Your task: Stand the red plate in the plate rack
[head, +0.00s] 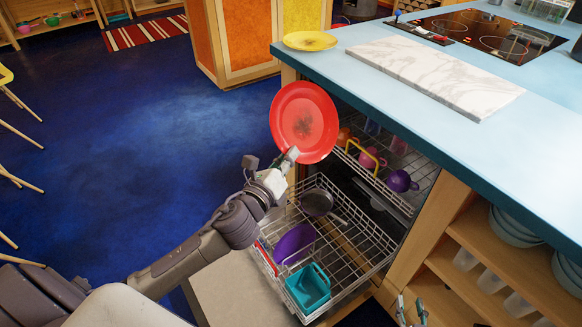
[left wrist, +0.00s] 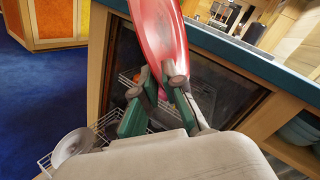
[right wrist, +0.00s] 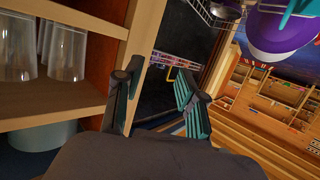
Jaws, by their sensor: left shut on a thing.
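The red plate (head: 305,118) has a dark smudge at its centre and is held up above the open dishwasher. My left gripper (head: 289,160) is shut on its lower edge; the left wrist view shows the plate (left wrist: 160,35) between the fingers (left wrist: 157,90). The pulled-out lower rack (head: 368,243) of the dishwasher holds a purple plate (head: 295,243), a dark pan (head: 317,202) and a teal container (head: 309,288). My right gripper (head: 412,310) is low by the cabinet; in the right wrist view its fingers (right wrist: 158,90) are apart with nothing between them.
The upper rack (head: 405,196) holds pink and purple cups. The blue counter (head: 365,88) carries a yellow plate (head: 310,41), a marble board (head: 435,75) and a cooktop (head: 490,32). Open shelves (head: 455,268) with glasses and bowls stand right.

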